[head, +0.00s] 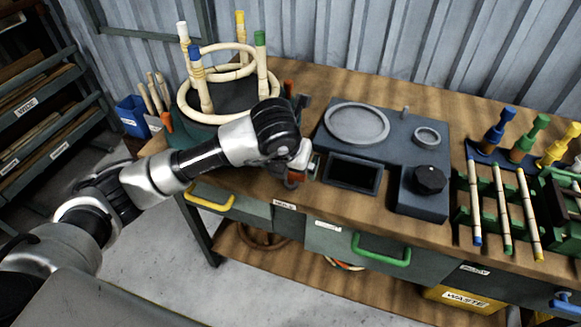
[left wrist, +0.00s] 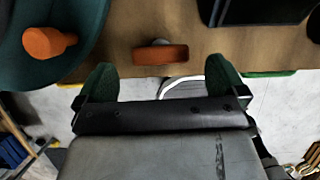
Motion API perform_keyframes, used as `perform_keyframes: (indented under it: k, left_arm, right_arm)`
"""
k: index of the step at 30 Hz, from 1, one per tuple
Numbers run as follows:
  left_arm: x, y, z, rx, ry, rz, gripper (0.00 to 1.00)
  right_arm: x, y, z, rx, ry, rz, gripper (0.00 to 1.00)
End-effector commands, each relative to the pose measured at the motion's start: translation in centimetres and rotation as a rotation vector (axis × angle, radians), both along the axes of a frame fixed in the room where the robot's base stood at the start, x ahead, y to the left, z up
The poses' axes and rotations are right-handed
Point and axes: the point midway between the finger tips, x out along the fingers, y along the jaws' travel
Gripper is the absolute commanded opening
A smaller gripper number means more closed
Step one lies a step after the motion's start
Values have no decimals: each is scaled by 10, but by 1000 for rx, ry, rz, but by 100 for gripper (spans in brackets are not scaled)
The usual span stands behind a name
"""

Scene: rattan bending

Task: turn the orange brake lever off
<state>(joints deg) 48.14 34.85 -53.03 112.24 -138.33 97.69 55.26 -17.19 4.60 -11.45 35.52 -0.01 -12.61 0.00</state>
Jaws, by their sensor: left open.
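My left gripper (left wrist: 160,79) is open, its two dark green fingers wide apart and empty. In the head view the left gripper (head: 302,160) is over the bench's front edge, mostly hidden by its wrist. An orange bar-shaped lever (left wrist: 160,54) with a grey round pivot lies on the bench front edge, just beyond and between the fingertips, apart from them. In the head view a reddish-orange part (head: 293,179) shows below the gripper, partly hidden. An orange knob (left wrist: 48,42) sits on a dark teal round base at the left. I cannot tell which orange part is the brake. My right gripper is out of view.
A rattan frame with rings (head: 215,105) stands left of my wrist. A dark blue-grey device with a black screen (head: 353,174) is right of the gripper. Yellow (head: 210,203) and green (head: 380,254) drawer handles stick out from the bench front.

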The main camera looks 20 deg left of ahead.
Motion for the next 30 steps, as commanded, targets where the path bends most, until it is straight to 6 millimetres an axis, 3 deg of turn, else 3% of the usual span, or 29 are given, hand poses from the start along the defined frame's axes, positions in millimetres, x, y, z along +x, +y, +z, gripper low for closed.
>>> perform_keyframes:
  k: [6,12,30]
  left_arm:
    - [-17,0,43,-1,-5,-1,100]
    - [-26,1,65,0,-2,1,100]
    - [-29,-1,69,-8,3,-7,100]
  right_arm:
    - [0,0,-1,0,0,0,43]
    - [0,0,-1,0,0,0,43]
    - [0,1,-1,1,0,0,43]
